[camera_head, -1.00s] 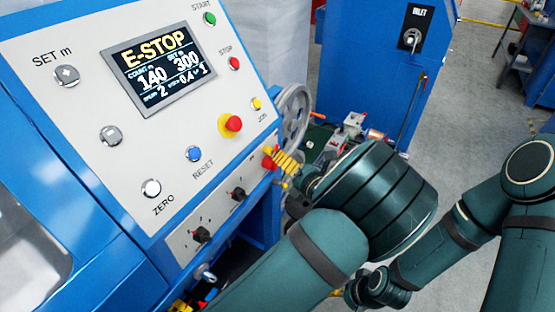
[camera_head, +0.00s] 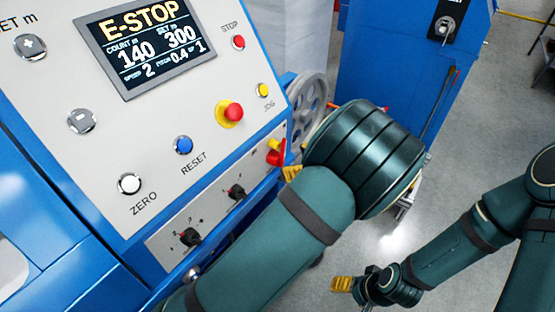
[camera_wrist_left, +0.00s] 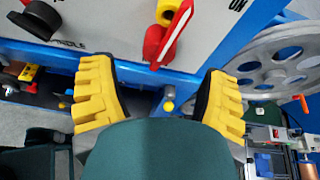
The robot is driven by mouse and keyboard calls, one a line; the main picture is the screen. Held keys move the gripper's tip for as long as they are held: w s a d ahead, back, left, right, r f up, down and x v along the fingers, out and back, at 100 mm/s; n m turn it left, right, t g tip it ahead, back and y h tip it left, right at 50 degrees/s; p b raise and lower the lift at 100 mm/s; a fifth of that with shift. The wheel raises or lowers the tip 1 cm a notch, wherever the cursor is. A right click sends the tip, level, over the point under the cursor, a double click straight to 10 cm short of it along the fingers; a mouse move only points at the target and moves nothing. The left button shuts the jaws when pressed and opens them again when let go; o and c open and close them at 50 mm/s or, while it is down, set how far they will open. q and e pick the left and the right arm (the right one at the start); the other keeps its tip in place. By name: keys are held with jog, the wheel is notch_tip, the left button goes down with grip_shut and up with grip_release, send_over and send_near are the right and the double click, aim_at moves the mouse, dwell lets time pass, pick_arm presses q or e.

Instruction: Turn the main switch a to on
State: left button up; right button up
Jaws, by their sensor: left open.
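The main switch (camera_head: 275,157) has a red handle on a yellow base, at the right end of the lower strip of the control panel. In the left wrist view the red handle (camera_wrist_left: 169,38) is tilted, its upper end leaning right, and an "ON" label is at the upper right. My left gripper (camera_wrist_left: 160,100) is open, its two yellow fingers apart below the handle in that view, with nothing between them but background. In the head view my left gripper (camera_head: 291,173) is mostly hidden behind its wrist, close to the switch. My right gripper (camera_head: 342,284) is low and away from the panel.
The panel (camera_head: 185,90) has a display reading E-STOP, a red mushroom button (camera_head: 232,112), a blue reset button (camera_head: 182,145) and two black knobs. A spoked wheel (camera_head: 307,105) stands just right of it. A blue cabinet (camera_head: 400,75) is behind; grey floor is open at right.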

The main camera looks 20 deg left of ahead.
aim_at(278, 158)
pick_arm(q)
jog(key=x, duration=0.6)
jog(key=shift+w+a+f+b, duration=0.1)
jog(key=shift+a+f+b, duration=0.05)
jog(key=shift+a+b, duration=0.2)
pick_arm(e)
jog(key=shift+s+f, duration=0.1)
jog(key=shift+f, duration=0.4)
